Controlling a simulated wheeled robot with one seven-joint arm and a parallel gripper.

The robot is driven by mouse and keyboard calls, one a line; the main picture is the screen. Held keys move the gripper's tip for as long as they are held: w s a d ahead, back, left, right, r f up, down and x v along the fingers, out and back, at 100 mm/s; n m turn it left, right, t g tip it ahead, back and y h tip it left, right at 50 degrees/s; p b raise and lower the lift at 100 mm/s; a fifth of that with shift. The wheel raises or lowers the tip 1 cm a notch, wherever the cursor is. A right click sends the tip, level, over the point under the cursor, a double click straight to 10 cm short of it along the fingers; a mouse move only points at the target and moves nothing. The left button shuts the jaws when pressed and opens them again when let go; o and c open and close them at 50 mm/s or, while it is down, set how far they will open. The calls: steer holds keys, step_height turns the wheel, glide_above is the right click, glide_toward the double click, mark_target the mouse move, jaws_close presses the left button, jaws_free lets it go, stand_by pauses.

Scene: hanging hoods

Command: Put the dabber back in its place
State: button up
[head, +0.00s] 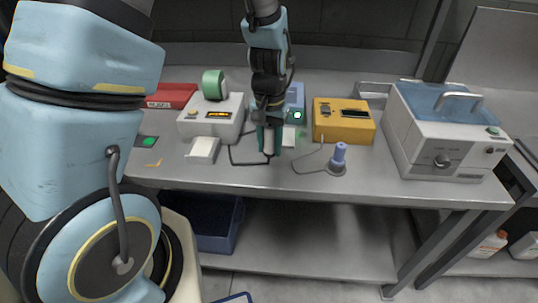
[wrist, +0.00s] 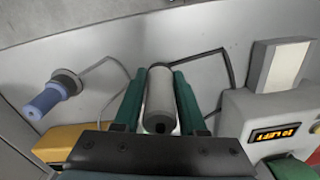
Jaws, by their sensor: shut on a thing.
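My gripper (head: 268,143) is shut on a pale grey cylinder, which I take for the dabber (wrist: 160,92). In the wrist view the cylinder sits between the two teal fingers of my gripper (wrist: 159,76), with a dark round end toward the camera. In the head view the fingers mostly hide it, above the middle of the bench near the front. A dark cable (wrist: 205,52) runs beside it toward the white device (head: 211,118). A white sloped block (head: 203,150) stands in front of that device, left of my gripper. I cannot tell whether the dabber touches the bench.
A blue-violet handle (head: 339,155) stands upright on a round base at right, its cable leading to a yellow device (head: 343,121). A blue device (head: 296,97) is partly behind my arm. A large blue-lidded machine (head: 448,128) stands far right. A red box (head: 171,95) is back left.

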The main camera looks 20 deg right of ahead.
mark_target(270, 127)
steer(key=shift+f+p, duration=0.5)
steer(key=shift+f, duration=1.75)
steer(key=shift+f, duration=0.1)
steer(key=shift+f, duration=0.1)
steer(key=o, duration=1.1)
steer(key=shift+c, duration=0.2)
step_height(270, 127, up, 12)
steer(key=b, duration=0.3)
steer(key=shift+r, duration=0.25)
steer(key=w+a+r+n+t, duration=0.1)
steer(key=a+n, duration=0.5)
steer(key=a, duration=1.9)
steer(key=shift+w+r+n+t, duration=0.15)
steer(key=shift+r+n+t, duration=0.15)
steer(key=shift+r+n, duration=0.15)
